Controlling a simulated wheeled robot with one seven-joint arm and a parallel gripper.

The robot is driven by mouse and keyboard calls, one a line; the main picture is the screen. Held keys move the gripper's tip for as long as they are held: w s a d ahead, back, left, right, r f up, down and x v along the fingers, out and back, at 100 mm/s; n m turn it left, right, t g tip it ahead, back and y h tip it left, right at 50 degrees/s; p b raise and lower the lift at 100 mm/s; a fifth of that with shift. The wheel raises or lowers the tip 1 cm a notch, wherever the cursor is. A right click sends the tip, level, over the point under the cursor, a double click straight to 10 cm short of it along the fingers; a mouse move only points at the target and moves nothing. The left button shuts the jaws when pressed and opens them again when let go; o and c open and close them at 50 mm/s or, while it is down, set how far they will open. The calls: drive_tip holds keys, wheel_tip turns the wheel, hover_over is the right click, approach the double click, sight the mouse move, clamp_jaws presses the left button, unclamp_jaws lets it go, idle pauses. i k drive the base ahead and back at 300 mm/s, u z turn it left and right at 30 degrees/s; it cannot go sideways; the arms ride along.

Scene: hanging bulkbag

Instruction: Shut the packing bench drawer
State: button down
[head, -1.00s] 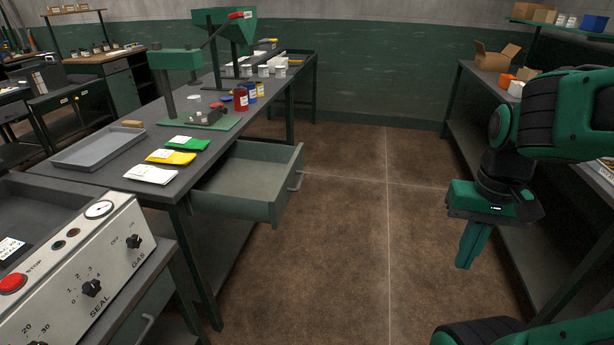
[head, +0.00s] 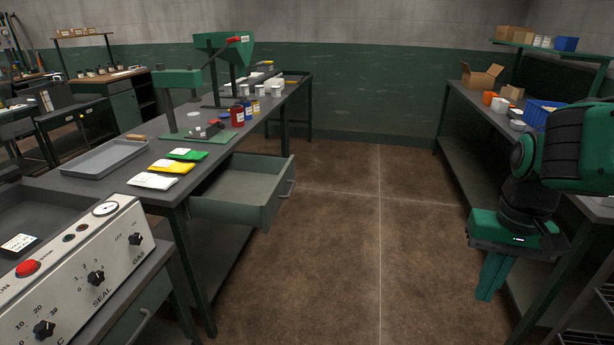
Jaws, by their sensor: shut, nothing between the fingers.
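The packing bench drawer (head: 247,208) is a grey-green drawer pulled well out from under the bench top (head: 108,184), toward the right. It looks empty, and its bar handle (head: 286,188) is on the right-hand front face. My gripper (head: 487,292) hangs at the right of the head view with its green fingers together, pointing down, nothing between them. It is well apart from the drawer, with open floor between them.
A sealing machine with knobs (head: 78,278) fills the near left. Green, yellow and white packets (head: 170,166) and a grey tray (head: 104,160) lie on the bench. Another bench (head: 470,105) runs along the right. The brown floor (head: 345,240) between is clear.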

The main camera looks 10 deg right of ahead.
sight(248, 190)
drive_tip(key=z, duration=0.2)
drive_tip(key=i, duration=1.25)
drive_tip(key=u, duration=0.55)
